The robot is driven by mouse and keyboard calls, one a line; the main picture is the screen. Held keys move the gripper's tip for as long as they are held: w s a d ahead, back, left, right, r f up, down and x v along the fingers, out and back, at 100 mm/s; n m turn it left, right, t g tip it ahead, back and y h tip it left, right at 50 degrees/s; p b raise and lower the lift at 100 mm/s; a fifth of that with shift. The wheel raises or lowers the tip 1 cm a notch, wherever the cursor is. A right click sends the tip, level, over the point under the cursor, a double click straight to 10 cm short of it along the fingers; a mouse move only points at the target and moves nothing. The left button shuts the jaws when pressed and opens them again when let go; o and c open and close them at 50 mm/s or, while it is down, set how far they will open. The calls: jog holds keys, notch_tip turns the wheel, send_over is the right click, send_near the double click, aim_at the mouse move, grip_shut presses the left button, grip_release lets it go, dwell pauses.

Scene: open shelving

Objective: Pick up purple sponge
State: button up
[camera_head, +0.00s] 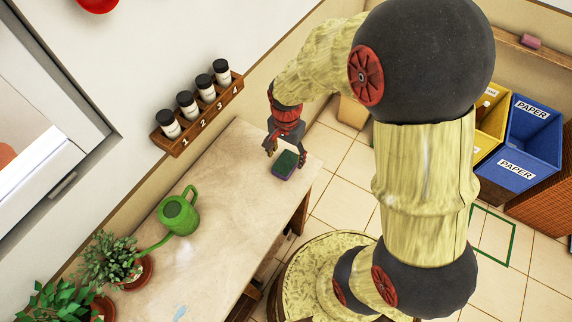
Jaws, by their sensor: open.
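The sponge (284,170), with a dark green top and a purple lower edge, lies on the far right end of the wooden table (225,190). My gripper (286,155) is open, directly above or at the sponge, with one finger to its left and one to its right. I cannot tell whether the fingers touch the sponge or how high they are over the table.
A green watering can (179,216) and potted plants (110,262) stand on the table's left part. A wall rack (203,117) holds several numbered jars. Blue (530,140) and yellow (490,118) bins stand at the right. The table's middle is clear.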

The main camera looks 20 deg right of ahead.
aim_at(286, 162)
notch_tip(286, 162, down, 4)
jog(key=shift+s+a+b, duration=0.1)
jog(key=shift+b, duration=0.45)
jog(key=shift+r, duration=0.1)
jog(key=shift+c, duration=1.4)
jog(key=c, duration=0.5)
